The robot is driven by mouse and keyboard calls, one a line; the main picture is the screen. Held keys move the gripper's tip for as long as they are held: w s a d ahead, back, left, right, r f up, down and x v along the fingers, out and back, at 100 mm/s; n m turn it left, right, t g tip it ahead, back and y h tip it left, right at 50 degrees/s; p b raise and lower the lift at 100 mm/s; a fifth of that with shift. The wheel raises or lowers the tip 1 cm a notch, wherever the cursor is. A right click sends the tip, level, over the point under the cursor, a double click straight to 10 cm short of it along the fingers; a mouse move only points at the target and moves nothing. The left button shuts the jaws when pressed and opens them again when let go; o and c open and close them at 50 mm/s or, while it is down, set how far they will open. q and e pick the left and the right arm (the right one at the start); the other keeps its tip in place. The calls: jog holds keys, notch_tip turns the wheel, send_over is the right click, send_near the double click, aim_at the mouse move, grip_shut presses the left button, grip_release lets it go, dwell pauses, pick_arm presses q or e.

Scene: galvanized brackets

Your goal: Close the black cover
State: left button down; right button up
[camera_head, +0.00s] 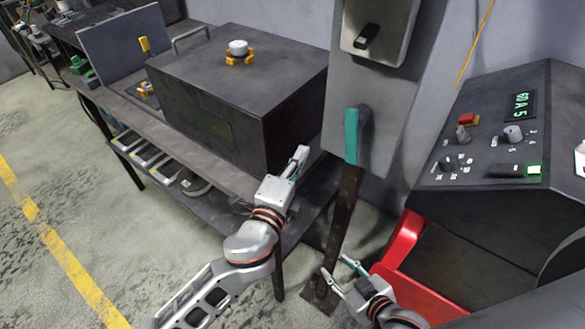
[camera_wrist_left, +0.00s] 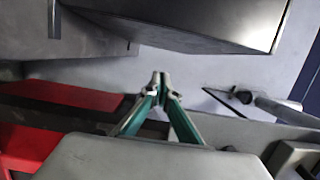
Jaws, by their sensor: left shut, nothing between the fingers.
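A large dark grey-black box-shaped cover (camera_head: 215,125) sits on the workbench, with a white round knob on yellow brackets (camera_head: 239,50) on its top. A flat dark panel (camera_head: 122,45) stands upright at the bench's left end, with a yellow handle on it. I cannot tell which of these is the named black cover. My left gripper (camera_head: 301,153) is shut and empty, just right of the box's near right corner. Its fingertips meet in the left wrist view (camera_wrist_left: 160,78). My right gripper (camera_head: 337,270) is open and empty, low beside a dark post.
A grey wall box with a teal handle (camera_head: 351,136) stands right of the bench. A control console (camera_head: 500,130) with knobs and a green display is at the right, above a red-sided part (camera_head: 405,240). Open floor (camera_head: 130,230) lies at the left.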

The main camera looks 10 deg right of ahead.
aim_at(289, 143)
pick_arm(q)
jog(key=w, duration=0.2)
jog(key=w+a, duration=0.1)
jog(key=w, duration=0.2)
jog(key=shift+a+p, duration=0.15)
jog(key=shift+p, duration=0.15)
